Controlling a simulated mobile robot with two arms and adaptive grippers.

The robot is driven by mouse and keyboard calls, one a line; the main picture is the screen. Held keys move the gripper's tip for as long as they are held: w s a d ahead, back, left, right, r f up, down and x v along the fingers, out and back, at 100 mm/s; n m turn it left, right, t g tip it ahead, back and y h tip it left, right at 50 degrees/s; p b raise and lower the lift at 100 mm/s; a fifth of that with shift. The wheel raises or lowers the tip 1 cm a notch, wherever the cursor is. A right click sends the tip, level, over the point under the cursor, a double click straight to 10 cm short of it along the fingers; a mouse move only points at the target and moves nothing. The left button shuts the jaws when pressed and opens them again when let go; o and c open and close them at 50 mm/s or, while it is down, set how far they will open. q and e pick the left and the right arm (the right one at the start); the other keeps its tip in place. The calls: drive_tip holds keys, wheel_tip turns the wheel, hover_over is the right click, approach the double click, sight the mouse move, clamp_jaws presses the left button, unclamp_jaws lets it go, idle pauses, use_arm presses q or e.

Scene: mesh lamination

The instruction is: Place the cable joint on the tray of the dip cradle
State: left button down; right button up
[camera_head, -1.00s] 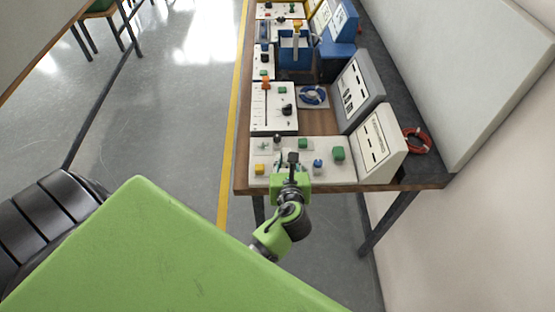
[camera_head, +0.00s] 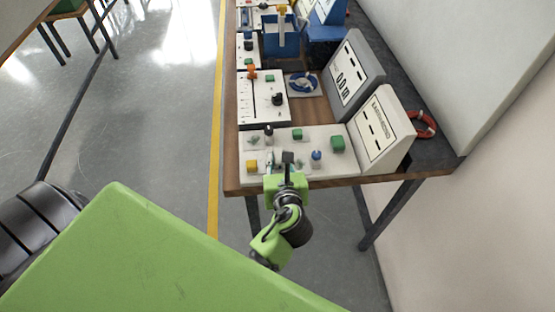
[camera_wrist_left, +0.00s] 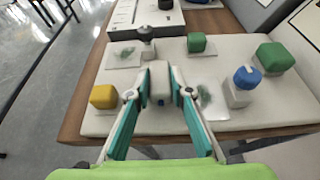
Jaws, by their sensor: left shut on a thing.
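My left gripper (camera_head: 287,172) is low over the near white panel (camera_head: 330,170) on the bench. In the left wrist view its teal-sided fingers (camera_wrist_left: 160,92) are closed around a small pale grey-white block (camera_wrist_left: 160,76). I cannot tell for certain whether this block is the cable joint. I cannot clearly pick out the dip cradle or its tray; a blue open box (camera_head: 282,44) with a tall pale handle stands farther along the bench. My right gripper is not in view.
The near panel carries a yellow cube (camera_wrist_left: 104,96), green blocks (camera_wrist_left: 275,56), a blue-topped piece (camera_wrist_left: 246,78) and mesh patches. Slanted display boxes (camera_head: 382,130) line the right side. Open floor is left.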

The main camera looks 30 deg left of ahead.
use_arm(q)
drive_tip(key=c, duration=1.8)
unclamp_jaws()
drive_tip(key=shift+f, duration=0.15)
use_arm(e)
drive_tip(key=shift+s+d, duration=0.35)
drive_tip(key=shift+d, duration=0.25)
